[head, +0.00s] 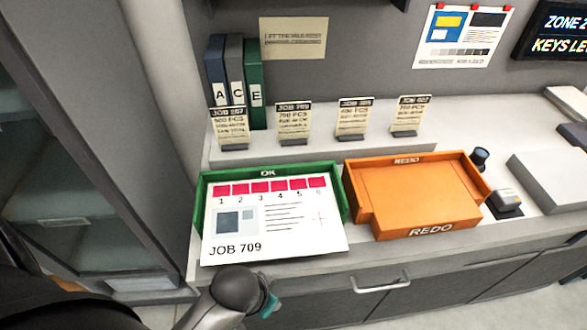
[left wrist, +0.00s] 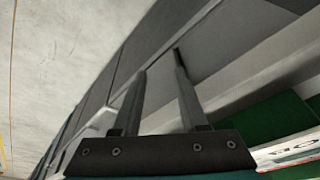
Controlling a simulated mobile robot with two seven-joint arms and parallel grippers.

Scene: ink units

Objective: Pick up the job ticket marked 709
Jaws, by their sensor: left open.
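The job ticket marked 709 (head: 293,121) is a small cream card with a dark header. It stands upright in a dark holder on the raised shelf, second from the left in a row of several similar cards. A large white printed sheet (head: 285,225) marked JOB 709 lies over the green OK tray (head: 197,205). My left arm comes in at the bottom of the head view, below the sheet, where its fingers cannot be made out. In the left wrist view my left gripper (left wrist: 160,64) is open, with nothing between its fingers. My right gripper is not seen.
An orange REDO tray (head: 415,195) sits right of the green tray. Binders A, C and E (head: 235,85) stand behind the leftmost card (head: 230,125). Other cards (head: 354,117) and (head: 411,114) stand to the right. A drawer handle (head: 382,285) juts from the counter front.

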